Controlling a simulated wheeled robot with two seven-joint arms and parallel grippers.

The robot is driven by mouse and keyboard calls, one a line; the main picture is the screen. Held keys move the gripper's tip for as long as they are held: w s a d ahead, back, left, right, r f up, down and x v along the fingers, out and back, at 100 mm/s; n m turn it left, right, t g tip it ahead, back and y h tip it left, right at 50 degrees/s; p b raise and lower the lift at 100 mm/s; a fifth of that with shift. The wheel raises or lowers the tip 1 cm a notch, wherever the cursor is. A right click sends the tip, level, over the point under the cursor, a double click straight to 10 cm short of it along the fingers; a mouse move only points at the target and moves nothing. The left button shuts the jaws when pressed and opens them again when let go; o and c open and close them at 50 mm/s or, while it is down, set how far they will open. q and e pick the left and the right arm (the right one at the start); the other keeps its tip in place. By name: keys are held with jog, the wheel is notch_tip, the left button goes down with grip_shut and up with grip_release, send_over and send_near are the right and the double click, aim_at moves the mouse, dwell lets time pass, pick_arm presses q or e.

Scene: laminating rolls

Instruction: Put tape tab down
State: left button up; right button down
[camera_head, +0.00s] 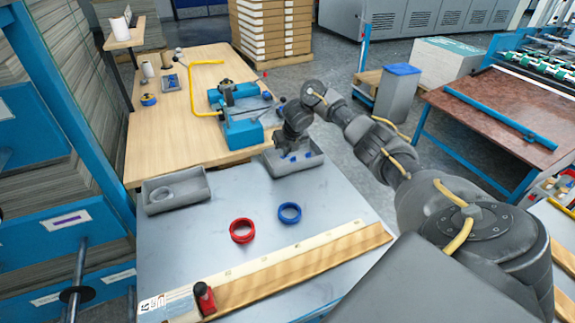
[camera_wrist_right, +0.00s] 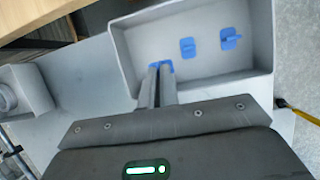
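Blue tape tabs lie in the grey tray (camera_head: 283,168) on the metal table. In the right wrist view, two tabs (camera_wrist_right: 188,47) (camera_wrist_right: 230,39) lie apart on the tray (camera_wrist_right: 125,50) floor. A third blue tab (camera_wrist_right: 160,66) is at my right gripper's fingertips (camera_wrist_right: 160,70). The fingers are close together and appear closed on its upright part; the fingertips hide some of it. I cannot tell whether this tab touches the tray floor. In the head view, my right gripper (camera_head: 288,150) points down into the tray. My left gripper is not in view.
A red ring (camera_head: 242,238) and a blue ring (camera_head: 290,221) lie on the metal table (camera_head: 190,235). Another grey tray (camera_head: 176,205) stands at left. A wooden strip (camera_head: 300,280) and a red-black object (camera_head: 205,298) are near the front. A blue device (camera_head: 240,132) stands behind.

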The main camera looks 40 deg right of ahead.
aim_at(286, 163)
jog(key=shift+w+d+f, duration=0.65)
jog(key=shift+d+f, duration=0.2)
jog(key=shift+f, duration=0.1)
notch_tip(286, 163, down, 3)
jog(key=shift+d+r+p, duration=0.1)
jog(key=shift+p, duration=0.35)
jog(key=shift+w+f, duration=0.1)
jog(key=shift+f, duration=0.15)
jog(key=shift+f+b, duration=0.2)
jog(key=shift+b, duration=0.1)
jog(key=c, duration=1.9)
grip_release()
jog(key=shift+r, duration=0.1)
jog(key=shift+c, duration=0.2)
